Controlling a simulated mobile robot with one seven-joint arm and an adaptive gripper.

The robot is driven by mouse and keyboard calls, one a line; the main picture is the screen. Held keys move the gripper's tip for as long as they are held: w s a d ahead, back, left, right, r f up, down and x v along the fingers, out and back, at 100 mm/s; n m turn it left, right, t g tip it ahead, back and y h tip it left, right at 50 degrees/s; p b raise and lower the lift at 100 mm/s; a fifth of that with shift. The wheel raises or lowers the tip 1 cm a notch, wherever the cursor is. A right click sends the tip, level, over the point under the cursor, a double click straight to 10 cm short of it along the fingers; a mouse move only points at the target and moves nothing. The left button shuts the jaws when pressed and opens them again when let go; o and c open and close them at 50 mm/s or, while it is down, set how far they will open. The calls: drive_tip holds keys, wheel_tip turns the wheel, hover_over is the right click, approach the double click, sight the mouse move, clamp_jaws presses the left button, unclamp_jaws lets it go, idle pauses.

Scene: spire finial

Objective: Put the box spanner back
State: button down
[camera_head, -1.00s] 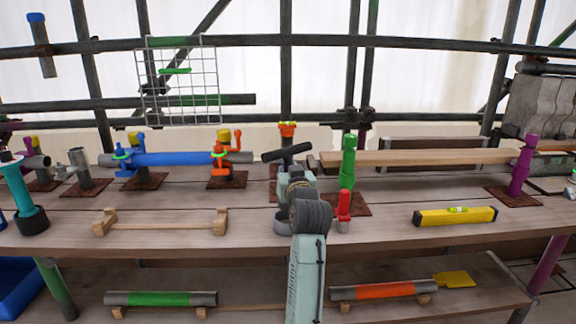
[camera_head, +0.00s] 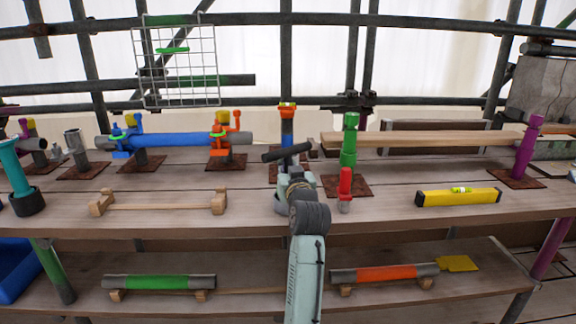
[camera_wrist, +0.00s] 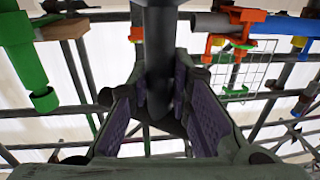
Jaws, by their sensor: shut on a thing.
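My gripper (camera_wrist: 160,88) is shut on a dark round bar (camera_wrist: 160,45), which I take for the box spanner. In the wrist view the bar stands between the purple pads and runs off the top edge. In the head view the dark bar (camera_head: 287,152) lies slightly tilted across my gripper (camera_head: 293,172), above the workbench. A low empty wooden rack (camera_head: 160,207) with two end blocks sits on the bench to the left of my gripper.
A red fitting (camera_head: 345,185) and a green post (camera_head: 349,140) stand close right of my gripper. A post with an orange collar (camera_head: 287,110) rises behind it. A yellow level (camera_head: 458,196) lies farther right. A blue pipe (camera_head: 180,140) in clamps is back left.

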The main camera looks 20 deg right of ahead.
drive_tip(key=shift+f, duration=0.2)
drive_tip(key=c, duration=1.7)
unclamp_jaws()
drive_tip(key=o, duration=0.3)
drive_tip(key=shift+o, duration=0.2)
drive_tip(key=shift+f, duration=0.15)
drive_tip(key=o, duration=0.6)
drive_tip(key=shift+c, duration=0.2)
drive_tip(key=shift+f+b, duration=0.45)
drive_tip(key=shift+f, duration=0.05)
